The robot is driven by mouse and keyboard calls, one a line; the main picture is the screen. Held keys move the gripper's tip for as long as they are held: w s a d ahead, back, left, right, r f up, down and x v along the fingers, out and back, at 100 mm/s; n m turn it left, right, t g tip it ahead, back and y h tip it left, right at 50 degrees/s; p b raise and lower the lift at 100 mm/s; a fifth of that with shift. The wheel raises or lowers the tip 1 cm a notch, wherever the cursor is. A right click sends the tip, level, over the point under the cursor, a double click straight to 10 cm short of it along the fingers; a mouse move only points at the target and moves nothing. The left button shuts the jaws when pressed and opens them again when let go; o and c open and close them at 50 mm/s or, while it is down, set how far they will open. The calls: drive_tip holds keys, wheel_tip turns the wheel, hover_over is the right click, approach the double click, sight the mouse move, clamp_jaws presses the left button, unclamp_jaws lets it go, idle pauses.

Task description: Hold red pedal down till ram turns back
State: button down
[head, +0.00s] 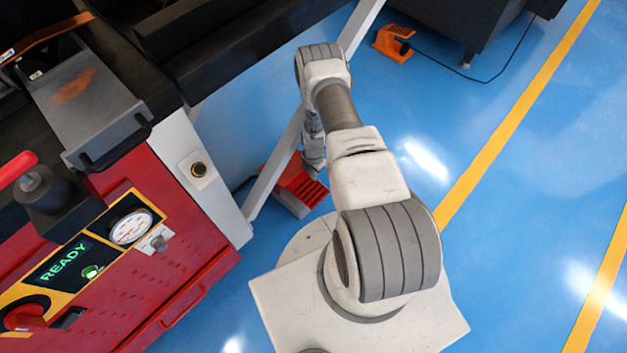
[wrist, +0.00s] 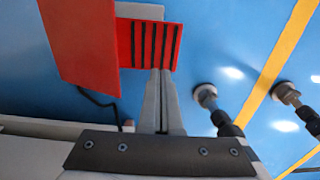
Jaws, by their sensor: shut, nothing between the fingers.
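The red pedal (head: 308,188), with black ribs and a grey base, lies on the blue floor beside the red bender. It is partly hidden by my arm and a pale slanted bar. In the wrist view the ribbed pedal (wrist: 146,45) is ahead of my gripper (wrist: 163,74). The fingers are shut and empty, with their tips overlapping the pedal's near edge in the picture. I cannot tell whether they touch it or whether it is pressed. The bender's display (head: 66,262) reads READY in green beside a lit green button. I cannot make out the ram.
An orange pedal (head: 393,43) with a cable lies near a dark machine at the top. A pale slanted bar (head: 277,165) passes close to my arm. Blue floor is open on the right.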

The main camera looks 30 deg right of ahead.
sight(314, 194)
wheel_tip(314, 194, down, 13)
drive_tip(key=b, duration=0.8)
drive_tip(key=shift+r, duration=0.1)
drive_tip(key=shift+s, duration=0.1)
